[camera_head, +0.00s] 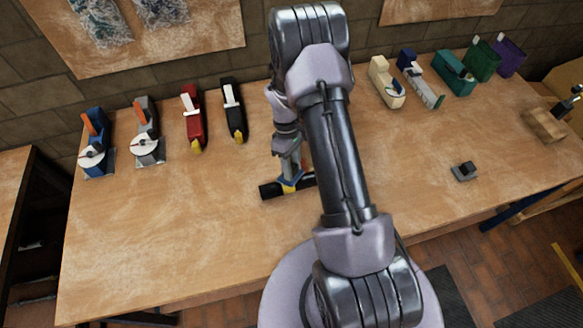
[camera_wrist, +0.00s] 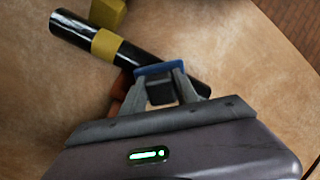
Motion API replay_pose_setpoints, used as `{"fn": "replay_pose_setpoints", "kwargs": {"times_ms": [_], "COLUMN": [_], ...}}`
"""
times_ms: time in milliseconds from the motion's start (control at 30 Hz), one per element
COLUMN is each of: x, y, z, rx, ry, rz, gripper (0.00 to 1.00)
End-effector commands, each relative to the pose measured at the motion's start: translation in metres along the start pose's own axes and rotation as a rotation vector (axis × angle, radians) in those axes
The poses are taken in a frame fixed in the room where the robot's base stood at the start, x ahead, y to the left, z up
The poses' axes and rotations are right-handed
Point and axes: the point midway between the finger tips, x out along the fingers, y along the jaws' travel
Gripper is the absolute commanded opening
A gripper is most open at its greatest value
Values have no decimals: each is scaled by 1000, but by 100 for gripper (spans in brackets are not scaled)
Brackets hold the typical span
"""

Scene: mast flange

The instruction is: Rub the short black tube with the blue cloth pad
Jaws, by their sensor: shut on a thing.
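The short black tube (camera_wrist: 74,28) lies slanted across the wrist view, with a yellow band (camera_wrist: 105,46) around its middle part. In the head view its left end (camera_head: 268,191) shows on the table below my gripper. My gripper (camera_wrist: 161,82) is shut on a dark block that carries the blue cloth pad (camera_wrist: 160,68). The pad is at the right part of the tube and hides some of it. I cannot tell whether the pad touches the tube. In the head view my gripper (camera_head: 290,176) is over the tube, partly hidden by my arm.
Several tape dispensers stand at the back left, including a red one (camera_head: 193,118), and more at the back right, including a cream one (camera_head: 386,82). A small dark block (camera_head: 465,171) and a wooden block (camera_head: 545,124) are on the right. The table's (camera_head: 170,235) front left is clear.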

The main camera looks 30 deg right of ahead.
Motion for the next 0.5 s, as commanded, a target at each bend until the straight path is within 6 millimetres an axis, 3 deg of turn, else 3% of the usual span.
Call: {"fn": "replay_pose_setpoints", "kwargs": {"times_ms": [33, 200, 500], "x": [-14, -40, -43], "y": [-1, -1, 0], "z": [1, 1, 0], "rx": [0, 0, 0], "ry": [2, 5, 6], "rz": [2, 4, 4], "gripper": [0, 0, 0]}}
